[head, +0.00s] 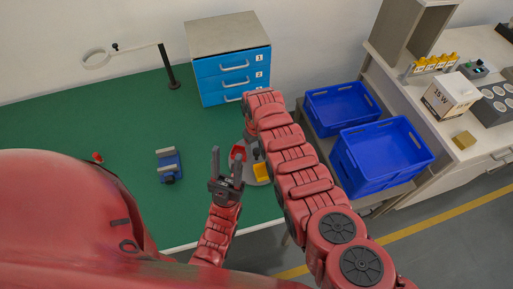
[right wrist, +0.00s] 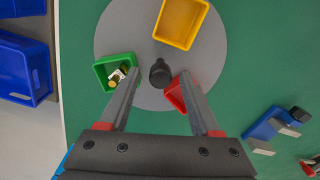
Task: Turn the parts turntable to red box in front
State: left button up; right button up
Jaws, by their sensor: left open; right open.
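The grey turntable (right wrist: 125,35) carries a yellow box (right wrist: 180,22), a green box (right wrist: 113,72) with small parts in it, and a red box (right wrist: 176,95). A black knob (right wrist: 160,73) stands at its centre. My right gripper (right wrist: 160,78) is open, its fingers on either side of the knob with gaps visible; one finger overlaps the red box. In the head view the yellow box (head: 261,173) is on the near side and the red box (head: 238,152) on the left; my right arm hides the green box. My left gripper (head: 227,160) is open and empty, in front of the turntable.
A blue vise (head: 169,165) sits on the green table (head: 120,120) to the left. A blue drawer cabinet (head: 232,75) and a magnifier lamp (head: 168,68) stand behind. Blue crates (head: 385,152) are on the right, beside a bench.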

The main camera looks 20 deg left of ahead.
jog(key=shift+f, duration=0.15)
grip_shut()
dwell(0.4)
dwell(1.0)
